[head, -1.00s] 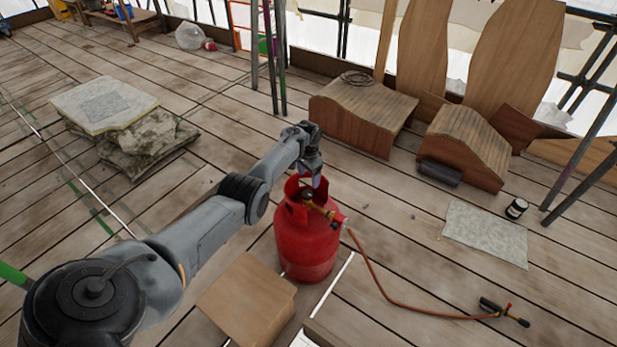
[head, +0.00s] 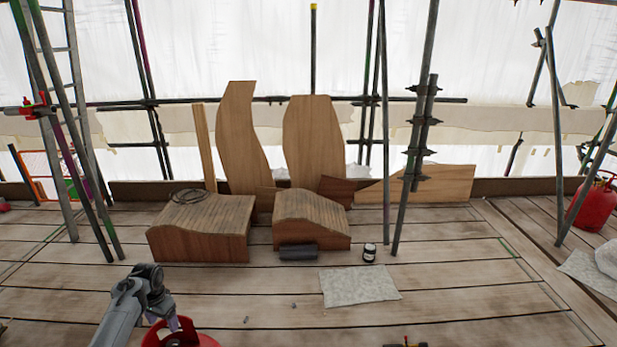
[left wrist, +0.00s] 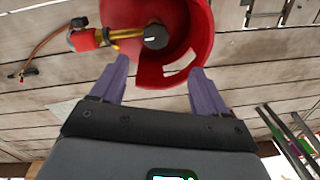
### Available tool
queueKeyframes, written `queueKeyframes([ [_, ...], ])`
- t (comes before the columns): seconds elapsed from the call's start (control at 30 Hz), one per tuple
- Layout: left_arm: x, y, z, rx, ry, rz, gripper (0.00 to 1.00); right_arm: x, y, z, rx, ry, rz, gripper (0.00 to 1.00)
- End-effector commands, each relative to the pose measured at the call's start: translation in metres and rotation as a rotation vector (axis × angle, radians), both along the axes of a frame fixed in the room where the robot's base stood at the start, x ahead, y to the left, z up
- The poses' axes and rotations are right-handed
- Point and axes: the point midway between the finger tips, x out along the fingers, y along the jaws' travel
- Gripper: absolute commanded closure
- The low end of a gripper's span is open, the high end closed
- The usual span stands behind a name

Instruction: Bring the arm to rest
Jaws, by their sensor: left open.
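My left arm comes in at the bottom left of the head view, and its gripper (head: 174,323) points down at the red gas cylinder (head: 205,340), whose top edge shows at the frame's bottom. Inside the collar is a brass valve (left wrist: 122,35) with a dark knob. My right gripper is in neither view.
Two wooden blocks with curved tops (head: 198,247) stand ahead on the plank floor. A dark roll (head: 298,252), a small dark can (head: 369,253) and a grey sheet (head: 358,286) lie nearby. Scaffold poles (head: 415,140) rise at both sides. Another red cylinder (head: 596,205) stands far right.

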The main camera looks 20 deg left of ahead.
Motion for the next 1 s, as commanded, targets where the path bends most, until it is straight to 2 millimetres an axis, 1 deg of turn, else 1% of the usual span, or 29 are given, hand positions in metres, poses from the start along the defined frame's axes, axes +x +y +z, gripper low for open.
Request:
queueKeyframes([
  [0.03,-0.003,-0.003,0.0,0.032,0.008,-0.01,0.25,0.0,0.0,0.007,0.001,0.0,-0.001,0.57],
  [0.07,-0.005,-0.005,0.0,0.053,0.011,-0.016,0.25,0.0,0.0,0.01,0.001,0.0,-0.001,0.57],
  [0.17,-0.013,-0.019,-0.003,0.131,0.019,-0.048,0.25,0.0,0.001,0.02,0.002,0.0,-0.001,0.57],
  [0.27,-0.023,-0.048,-0.007,0.204,0.014,-0.096,0.25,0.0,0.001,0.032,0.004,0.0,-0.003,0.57],
  [0.37,-0.038,-0.089,-0.008,0.256,-0.007,-0.151,0.25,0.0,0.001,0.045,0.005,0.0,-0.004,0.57],
  [0.4,-0.046,-0.108,-0.008,0.267,-0.019,-0.174,0.25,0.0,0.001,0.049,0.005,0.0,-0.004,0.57],
  [0.47,-0.059,-0.139,-0.007,0.277,-0.039,-0.209,0.25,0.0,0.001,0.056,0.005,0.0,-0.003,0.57],
  [0.5,-0.07,-0.161,-0.006,0.279,-0.054,-0.23,0.25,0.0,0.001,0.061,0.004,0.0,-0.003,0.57],
  [0.57,-0.088,-0.195,-0.002,0.272,-0.08,-0.261,0.25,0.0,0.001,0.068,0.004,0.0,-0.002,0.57],
  [0.6,-0.102,-0.219,0.004,0.261,-0.099,-0.278,0.25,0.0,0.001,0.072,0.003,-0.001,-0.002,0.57],
  [0.67,-0.124,-0.253,0.013,0.239,-0.128,-0.301,0.25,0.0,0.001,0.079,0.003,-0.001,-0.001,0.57],
  [0.7,-0.139,-0.276,0.021,0.219,-0.146,-0.313,0.25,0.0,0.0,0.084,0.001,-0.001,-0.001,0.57],
  [0.8,-0.175,-0.322,0.044,0.165,-0.193,-0.326,0.25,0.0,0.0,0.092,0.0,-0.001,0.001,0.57],
  [0.9,-0.205,-0.357,0.068,0.112,-0.229,-0.328,0.25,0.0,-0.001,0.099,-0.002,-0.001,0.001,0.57],
  [1.0,-0.231,-0.383,0.093,0.062,-0.26,-0.32,0.25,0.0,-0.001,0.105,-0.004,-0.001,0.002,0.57],
])
